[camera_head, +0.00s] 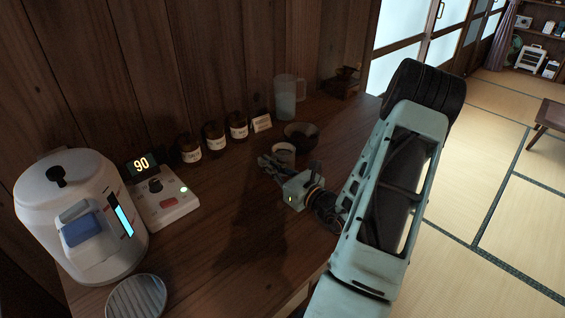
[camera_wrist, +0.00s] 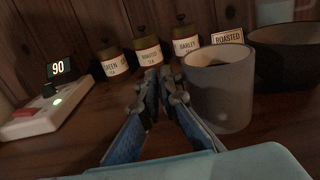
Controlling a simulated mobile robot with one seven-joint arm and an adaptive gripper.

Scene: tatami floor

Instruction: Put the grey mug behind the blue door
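The grey mug (camera_head: 283,154) stands upright on the dark wooden counter, just beyond my gripper in the head view. In the wrist view the mug (camera_wrist: 219,92) is large and stands right of the fingers. My gripper (camera_head: 266,163) is low over the counter beside the mug, with nothing visible between its fingers. In the wrist view the fingertips of my gripper (camera_wrist: 161,76) are close together, left of the mug and apparently not around it. I see no blue door in either view.
A dark bowl (camera_head: 301,135) is close behind the mug. Tea jars (camera_head: 214,137), a small sign (camera_head: 262,123) and a clear pitcher (camera_head: 289,97) line the wall. A white cooker (camera_head: 75,215) and control box (camera_head: 163,199) stand left. Tatami floor (camera_head: 490,170) is open at right.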

